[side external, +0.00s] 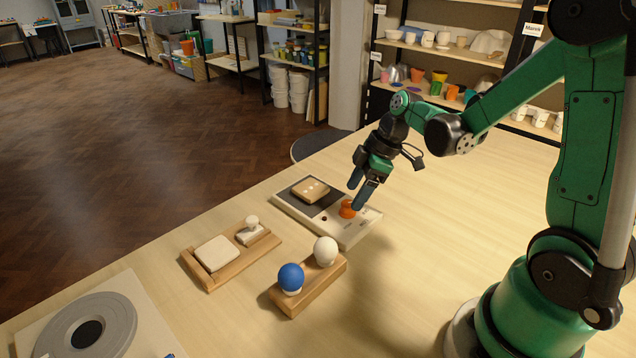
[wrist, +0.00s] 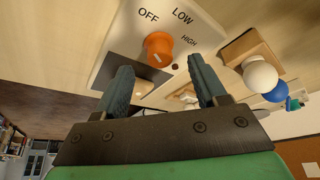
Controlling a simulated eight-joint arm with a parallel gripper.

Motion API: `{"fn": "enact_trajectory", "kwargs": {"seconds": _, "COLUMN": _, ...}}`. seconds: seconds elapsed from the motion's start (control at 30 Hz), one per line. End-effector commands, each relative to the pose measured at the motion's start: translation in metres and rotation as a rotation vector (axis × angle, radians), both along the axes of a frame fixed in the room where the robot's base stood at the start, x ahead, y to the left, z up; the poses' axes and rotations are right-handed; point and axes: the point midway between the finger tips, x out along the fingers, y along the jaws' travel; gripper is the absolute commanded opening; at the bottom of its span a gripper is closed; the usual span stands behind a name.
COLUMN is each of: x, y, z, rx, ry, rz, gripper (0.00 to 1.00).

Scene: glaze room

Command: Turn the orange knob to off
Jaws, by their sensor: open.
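The orange knob (side external: 347,208) sits on the cream panel of a low unit (side external: 352,233) with a dark plate. It also shows in the wrist view (wrist: 158,47), beside printed labels OFF, LOW and HIGH. A pale mark shows on the knob, but I cannot tell for certain which label it points at. My gripper (side external: 356,197) is over the panel, tilted down, with its fingertips close to the knob. In the wrist view, my gripper's two fingers (wrist: 160,66) are apart, and the knob shows just beyond the gap between them. I cannot tell whether they touch it.
A pale dotted block (side external: 311,189) lies on the dark plate. A wooden stand with a blue ball (side external: 291,277) and a white ball (side external: 326,250) stands in front. A wooden tray (side external: 215,281) is to the left. The table's right side is clear.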

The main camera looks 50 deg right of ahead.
Motion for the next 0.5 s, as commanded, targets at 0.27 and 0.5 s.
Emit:
{"fn": "enact_trajectory", "kwargs": {"seconds": 0.27, "x": -0.008, "y": -0.008, "z": 0.026, "rx": -0.001, "ry": -0.001, "rz": 0.000, "gripper": 0.65}}
{"fn": "enact_trajectory", "kwargs": {"seconds": 0.5, "x": -0.008, "y": -0.009, "z": 0.029, "rx": -0.001, "ry": -0.001, "rz": 0.001, "gripper": 0.65}}
